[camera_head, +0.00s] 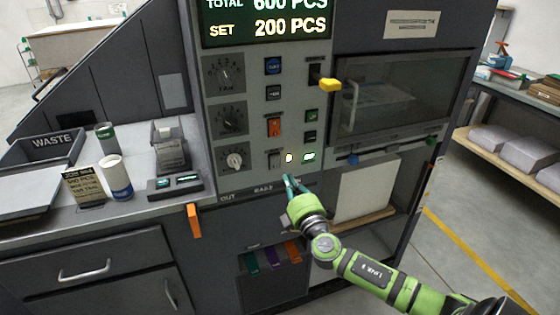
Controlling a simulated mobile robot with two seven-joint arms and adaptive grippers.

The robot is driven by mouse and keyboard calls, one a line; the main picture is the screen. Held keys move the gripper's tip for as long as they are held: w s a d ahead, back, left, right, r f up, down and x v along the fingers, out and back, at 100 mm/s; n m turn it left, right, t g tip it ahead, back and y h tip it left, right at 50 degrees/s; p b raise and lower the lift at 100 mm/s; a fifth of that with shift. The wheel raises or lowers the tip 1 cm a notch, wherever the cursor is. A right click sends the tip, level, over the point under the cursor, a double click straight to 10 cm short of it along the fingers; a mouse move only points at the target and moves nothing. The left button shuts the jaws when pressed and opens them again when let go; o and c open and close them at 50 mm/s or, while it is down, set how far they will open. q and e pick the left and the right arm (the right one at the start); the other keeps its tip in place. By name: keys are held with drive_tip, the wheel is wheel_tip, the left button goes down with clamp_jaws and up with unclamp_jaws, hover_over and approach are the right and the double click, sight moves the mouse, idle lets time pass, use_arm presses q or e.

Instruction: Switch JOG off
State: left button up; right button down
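The control panel (247,119) of the machine fills the middle of the head view. No label reading JOG is legible to me. A small grey switch (274,159) sits low on the panel, with a lit yellowish lamp (289,158) and a lit green indicator (309,156) to its right. An orange rocker switch (274,127) is higher up. My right gripper (291,179) points up at the panel's lower edge, just below the lit lamp. Its teal fingers look close together, too small to tell the gap. It holds nothing visible. My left gripper is out of view.
Three dials (232,119) line the panel's left side. A yellow-handled lever (329,84) sticks out at upper right, beside a windowed door (400,100). The left counter (140,190) holds a scale-like device (173,184), cups and a waste bin (54,146). An orange tag (194,220) hangs off its edge.

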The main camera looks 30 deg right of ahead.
sight(277, 157)
drive_tip(key=p+x, duration=0.1)
drive_tip(key=x, duration=0.7)
drive_tip(key=shift+w+d+r+g+p, duration=0.1)
drive_tip(key=shift+w+r+g+p, duration=0.3)
drive_tip(key=shift+p, duration=0.75)
drive_tip(key=shift+s+f, duration=0.15)
drive_tip(key=shift+f, duration=0.15)
